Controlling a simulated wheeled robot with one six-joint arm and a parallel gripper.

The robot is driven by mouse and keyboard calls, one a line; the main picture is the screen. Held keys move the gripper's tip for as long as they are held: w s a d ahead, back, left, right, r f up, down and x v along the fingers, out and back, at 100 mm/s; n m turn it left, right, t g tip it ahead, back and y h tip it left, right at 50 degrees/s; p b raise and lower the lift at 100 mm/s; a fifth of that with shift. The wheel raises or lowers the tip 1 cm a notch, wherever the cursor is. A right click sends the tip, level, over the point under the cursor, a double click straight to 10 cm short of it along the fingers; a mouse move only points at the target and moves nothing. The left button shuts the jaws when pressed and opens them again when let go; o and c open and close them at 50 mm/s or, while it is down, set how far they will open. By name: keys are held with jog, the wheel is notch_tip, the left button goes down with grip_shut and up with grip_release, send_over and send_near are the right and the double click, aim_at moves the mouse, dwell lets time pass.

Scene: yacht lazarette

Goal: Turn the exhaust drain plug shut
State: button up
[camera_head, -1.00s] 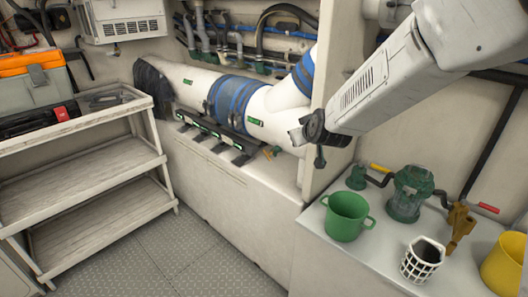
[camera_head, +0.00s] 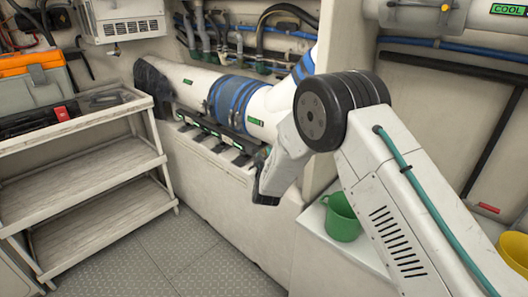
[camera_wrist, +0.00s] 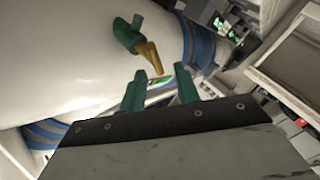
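The exhaust drain plug shows in the wrist view as a green fitting (camera_wrist: 127,36) with a brass-yellow handle (camera_wrist: 149,54). It sits on the side of the large white exhaust pipe (camera_wrist: 60,60). My gripper (camera_wrist: 161,70) has two green fingers, spread apart with nothing between them. The handle's tip appears just beyond the gap between the fingertips, but I cannot tell the depth. I see no contact. In the head view the pipe (camera_head: 190,82), with blue-striped bands, runs along the back. My arm hides the plug and my fingers there.
A green mug (camera_head: 342,218) stands on the right counter, partly behind my arm. A yellow container (camera_head: 515,250) is at the right edge. A shelf unit (camera_head: 100,145) with toolboxes stands left. The grated floor (camera_head: 180,255) between is clear.

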aim_at(264, 151)
jog(key=shift+w+a, duration=0.15)
jog(key=shift+w, duration=1.45)
grip_shut()
